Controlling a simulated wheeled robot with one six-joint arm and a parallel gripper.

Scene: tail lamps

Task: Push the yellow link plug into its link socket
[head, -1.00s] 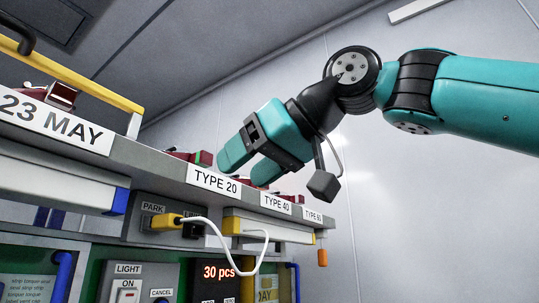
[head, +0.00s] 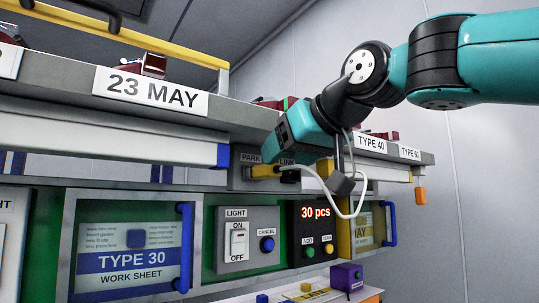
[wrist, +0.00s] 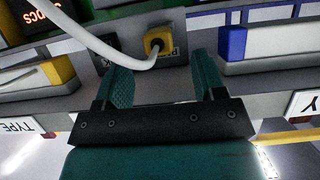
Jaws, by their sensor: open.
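The yellow link plug (head: 265,171) sits at the socket labelled PARK, with a white cable looping from it to the right. It also shows in the wrist view (wrist: 158,42), between and beyond my fingers. The link socket (head: 290,176), dark and under the LINK label, is just right of the plug and partly hidden by the cable and plug. My gripper (head: 283,150) is open and empty, just above the plug in the head view. In the wrist view its teal fingers (wrist: 162,64) stand apart, one to each side of the plug, not touching it.
The shelf edge with the 23 MAY sign (head: 150,90) runs above the sockets. Below are a light switch panel (head: 240,240) and a 30 pcs display (head: 315,213). The white cable (head: 330,192) hangs near my gripper.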

